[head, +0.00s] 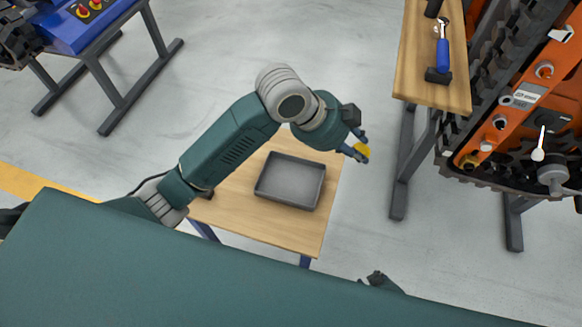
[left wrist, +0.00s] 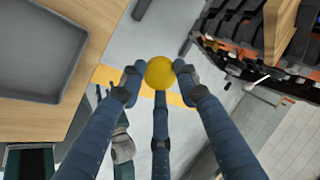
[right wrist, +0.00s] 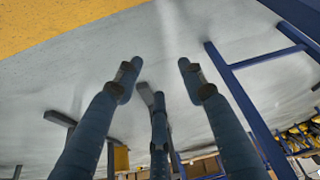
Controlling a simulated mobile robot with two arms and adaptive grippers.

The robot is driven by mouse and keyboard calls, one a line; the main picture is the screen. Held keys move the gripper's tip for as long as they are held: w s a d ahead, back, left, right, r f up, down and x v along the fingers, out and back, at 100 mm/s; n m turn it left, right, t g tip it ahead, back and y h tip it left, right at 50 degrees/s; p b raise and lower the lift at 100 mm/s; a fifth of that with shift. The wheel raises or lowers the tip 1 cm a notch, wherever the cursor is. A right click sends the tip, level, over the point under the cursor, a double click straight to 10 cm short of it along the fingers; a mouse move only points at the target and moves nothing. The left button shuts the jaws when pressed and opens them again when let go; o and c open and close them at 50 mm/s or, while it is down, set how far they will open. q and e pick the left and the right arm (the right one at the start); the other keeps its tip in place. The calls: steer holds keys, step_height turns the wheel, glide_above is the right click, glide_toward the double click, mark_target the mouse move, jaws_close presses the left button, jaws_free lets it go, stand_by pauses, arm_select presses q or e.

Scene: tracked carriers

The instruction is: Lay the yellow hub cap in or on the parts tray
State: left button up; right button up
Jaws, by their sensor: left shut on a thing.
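The yellow hub cap (head: 361,153) is held at the fingertips of my left gripper (head: 355,147). It also shows in the left wrist view (left wrist: 160,73), round and pinched between the fingers. My left gripper is shut on it, above the floor just right of the small wooden table. The parts tray (head: 262,190) is a grey, shallow, rectangular tray on that table and looks empty. Part of the tray shows at the left of the left wrist view (left wrist: 50,95). My right gripper (right wrist: 157,75) has its fingers spread with nothing between them.
The small wooden table (head: 270,235) bears the tray. A wooden bench (head: 425,75) with a blue-handled tool (head: 443,55) stands at the upper right, beside an orange tracked carrier (head: 540,90). Open floor lies between.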

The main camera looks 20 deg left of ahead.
arm_select(q)
steer(key=s+a+r+m+g+y+p, duration=0.25)
steer(key=a+r+m+p, duration=0.25)
steer(key=a, duration=0.4)
steer(key=s+a+r+m+g+y+p, duration=0.2)
steer(key=a+r+m+y+p, duration=0.3)
steer(key=a, duration=0.3)
steer(key=h, duration=0.1)
glide_above(276, 178)
steer(key=shift+n+t, duration=0.25)
steer(key=shift+n, duration=0.05)
step_height(276, 178, down, 15)
steer(key=shift+r, duration=0.1)
steer(key=shift+f, duration=2.65)
arm_select(e)
steer(key=s+d+f+g, duration=0.1)
steer(key=s+d+g, duration=0.1)
steer(key=s, duration=0.9)
steer(key=s+d+f+g, duration=0.2)
steer(key=s, duration=0.9)
steer(key=shift+s+d+f+h, duration=0.25)
steer(key=shift+d+h, duration=0.1)
steer(key=shift+h, duration=0.05)
arm_select(q)
steer(key=o, duration=0.8)
steer(key=shift+o, duration=0.2)
